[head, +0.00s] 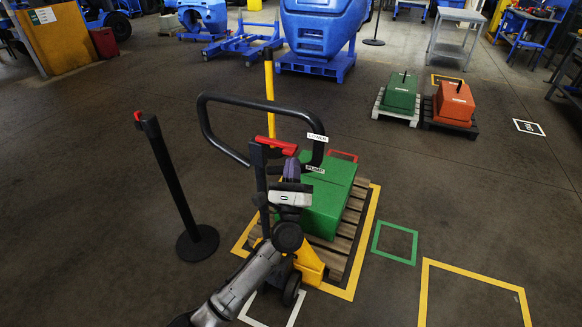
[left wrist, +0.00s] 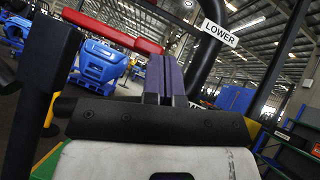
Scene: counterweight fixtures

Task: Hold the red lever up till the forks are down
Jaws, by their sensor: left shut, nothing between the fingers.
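The red lever (head: 276,144) sits at the top of the pallet truck's black handle post, below the black loop handle (head: 205,125). It also shows in the left wrist view (left wrist: 112,30), beside the LOWER label (left wrist: 219,32). My left gripper (head: 292,165) has purple fingers, shut and empty, just under the lever's right end. In the left wrist view the fingertips (left wrist: 165,60) are close under that end; I cannot tell whether they touch it. The truck's yellow body (head: 309,265) stands at the wooden pallet (head: 345,240). The forks are hidden under the pallet and load. My right gripper is not in view.
A green block (head: 325,195) rests on the pallet, inside a yellow floor outline. A black post (head: 170,185) stands to the left. Green (head: 397,225) and yellow (head: 425,290) floor outlines on the right are empty. Green and orange blocks on pallets stand farther back.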

